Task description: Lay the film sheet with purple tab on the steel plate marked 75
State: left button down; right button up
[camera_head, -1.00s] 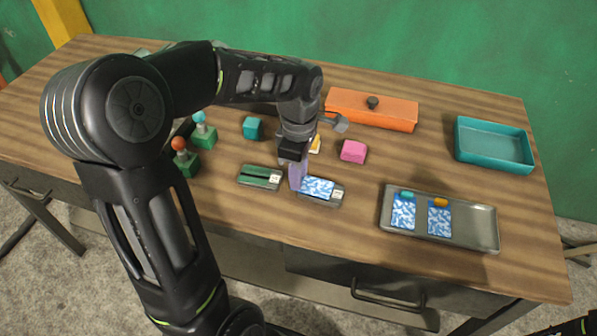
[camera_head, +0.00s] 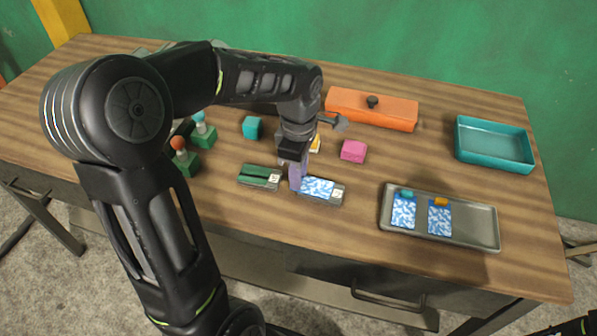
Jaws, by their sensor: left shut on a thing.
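A film sheet (camera_head: 317,187) with a blue and white pattern lies over a small grey steel plate (camera_head: 333,200) near the table's front middle. The plate has a white number label at its right end, too small to read surely. My left gripper (camera_head: 296,186) is at the left end of this sheet, low over the plate, and is shut on the sheet's tab end. Purple shows at the fingers; the tab itself is mostly hidden. A second small plate (camera_head: 259,177) with green strips and a white label lies just left.
A grey tray (camera_head: 470,226) at right holds two more film sheets, with teal and orange tabs. Behind are an orange lidded box (camera_head: 350,107), a teal bin (camera_head: 494,163), a pink block (camera_head: 353,151) and a teal block (camera_head: 252,128). Green blocks with knobs (camera_head: 187,162) stand left.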

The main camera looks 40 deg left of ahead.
pick_arm(q)
jog(key=c, duration=0.6)
grip_release()
jog(key=shift+r, duration=0.1)
jog(key=shift+r+p, duration=2.6)
jog(key=shift+r, duration=0.85)
